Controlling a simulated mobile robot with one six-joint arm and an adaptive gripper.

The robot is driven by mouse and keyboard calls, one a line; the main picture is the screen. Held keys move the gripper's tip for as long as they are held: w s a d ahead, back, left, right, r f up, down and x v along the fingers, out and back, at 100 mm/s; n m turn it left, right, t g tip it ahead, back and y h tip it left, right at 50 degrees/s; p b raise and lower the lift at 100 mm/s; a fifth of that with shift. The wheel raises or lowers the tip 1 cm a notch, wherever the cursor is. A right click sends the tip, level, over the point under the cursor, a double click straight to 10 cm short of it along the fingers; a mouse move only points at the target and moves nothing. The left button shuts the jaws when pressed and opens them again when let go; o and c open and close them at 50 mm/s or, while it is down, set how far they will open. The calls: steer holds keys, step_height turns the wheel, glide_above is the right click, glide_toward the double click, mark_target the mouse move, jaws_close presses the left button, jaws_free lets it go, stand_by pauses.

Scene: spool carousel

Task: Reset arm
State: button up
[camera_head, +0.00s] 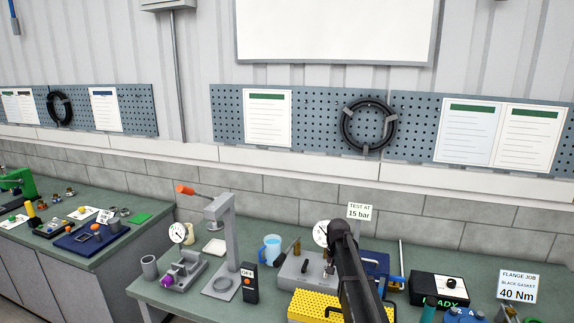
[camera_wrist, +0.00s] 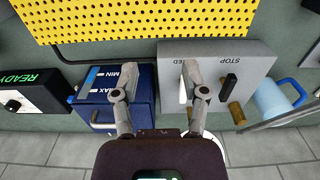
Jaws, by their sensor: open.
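My gripper (camera_wrist: 160,76) is open and empty in the wrist view, its two fingers spread apart. One finger overlaps a blue box (camera_wrist: 88,84) marked MIN and MAX. The other overlaps a grey block (camera_wrist: 262,62) marked STOP. I cannot tell whether either finger touches them. In the head view my dark arm reaches over the bench at the lower middle, and the gripper's fingers cannot be made out there.
A yellow perforated plate (camera_wrist: 140,18) lies beside the blue and grey units. A black READY box (camera_head: 437,288), a grey press (camera_head: 221,245) with an orange-handled lever and a blue mug (camera_head: 271,249) stand around my arm. Pegboards (camera_head: 225,122) hang behind; the air above is open.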

steer(key=s+f+n+b, duration=0.1)
steer(key=s+f+b, duration=0.2)
steer(key=s, duration=0.6)
steer(key=s+f+n+b, duration=0.1)
steer(key=s+f+b, duration=0.2)
steer(key=s, duration=0.7)
steer(key=s+f+n+b, duration=0.1)
steer(key=s+f+b, duration=0.3)
steer(key=s, duration=0.6)
steer(key=shift+s, duration=0.2)
